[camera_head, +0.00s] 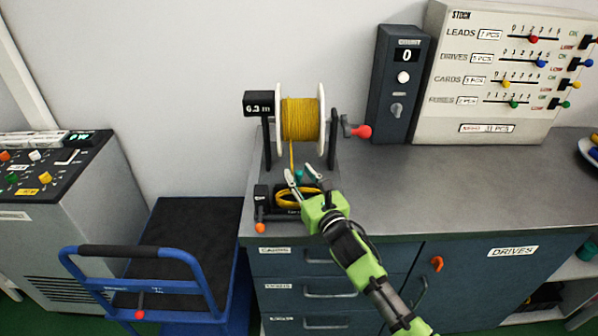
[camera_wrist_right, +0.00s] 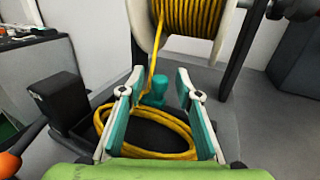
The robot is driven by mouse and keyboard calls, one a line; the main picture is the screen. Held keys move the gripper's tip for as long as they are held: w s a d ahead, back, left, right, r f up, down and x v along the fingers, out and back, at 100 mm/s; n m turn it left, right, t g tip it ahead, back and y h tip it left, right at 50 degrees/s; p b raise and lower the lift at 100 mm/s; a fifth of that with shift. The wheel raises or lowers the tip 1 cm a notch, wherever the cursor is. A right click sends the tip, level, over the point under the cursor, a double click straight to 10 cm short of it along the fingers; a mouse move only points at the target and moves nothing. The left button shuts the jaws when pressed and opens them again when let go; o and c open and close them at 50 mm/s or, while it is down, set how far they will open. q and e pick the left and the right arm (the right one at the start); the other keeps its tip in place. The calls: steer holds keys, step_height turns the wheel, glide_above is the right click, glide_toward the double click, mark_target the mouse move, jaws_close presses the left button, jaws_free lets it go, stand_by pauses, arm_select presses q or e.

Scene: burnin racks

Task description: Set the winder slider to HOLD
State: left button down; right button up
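The winder holds a white-flanged spool of yellow cord (camera_head: 300,118) on a dark stand, with a display (camera_head: 259,104) reading about 6.3 m. A small teal knob (camera_head: 298,177) stands low in front of the spool; it also shows in the wrist view (camera_wrist_right: 154,90). No HOLD marking is readable. My right gripper (camera_head: 303,176) is open, its fingertips on either side of the teal knob's line in the wrist view (camera_wrist_right: 159,82). I cannot tell whether they touch it. A coil of yellow cord (camera_wrist_right: 150,154) lies in a dark tray below the fingers. My left gripper is out of view.
A red-knobbed crank (camera_head: 361,131) sticks out right of the spool. An orange ball knob (camera_head: 260,228) sits on a black block at front left. A dark switch box (camera_head: 400,75) and the STOCK panel (camera_head: 490,95) stand behind. The right counter (camera_head: 460,180) is clear.

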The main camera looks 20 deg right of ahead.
steer(key=shift+w, duration=0.55)
jaws_close()
steer(key=d, duration=0.2)
steer(key=s+d, duration=0.1)
steer(key=d, duration=0.1)
steer(key=s+d+p, duration=0.1)
steer(key=d, duration=0.2)
steer(key=shift+f, duration=0.1)
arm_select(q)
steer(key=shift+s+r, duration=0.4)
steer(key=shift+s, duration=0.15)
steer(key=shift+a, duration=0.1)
arm_select(e)
steer(key=shift+c, duration=2.1)
jaws_free()
steer(key=o, duration=0.4)
steer(key=shift+d, duration=0.1)
